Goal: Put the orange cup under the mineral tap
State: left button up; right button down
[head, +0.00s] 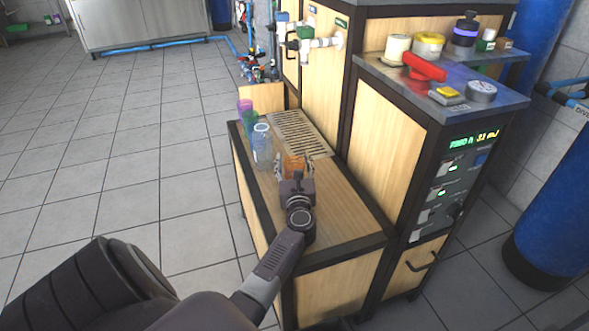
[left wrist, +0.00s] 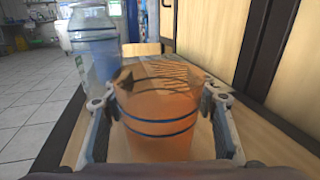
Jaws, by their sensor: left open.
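The orange cup (left wrist: 160,120) is see-through with dark blue bands and stands upright on the low wooden bench. In the left wrist view it sits between the two open fingers of my left gripper (left wrist: 160,105). In the head view the orange cup (head: 292,164) shows just beyond my left gripper (head: 297,180), which partly hides it. Two taps stick out of the wooden panel above the drip grate: one with a blue label (head: 285,30) and one with a green label (head: 318,43). I cannot read which is the mineral tap. My right gripper is not in view.
A slatted drip grate (head: 300,130) lies on the bench (head: 340,215) behind the cup. A clear bottle or glass (head: 262,145), a green cup (head: 247,127) and a purple cup (head: 244,106) stand to its left. A taller cabinet with a display (head: 474,139) rises at right.

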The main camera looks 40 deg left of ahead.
pick_arm(q)
jog(key=shift+c, duration=0.4)
jog(key=c, duration=0.9)
jog(key=shift+c, duration=1.2)
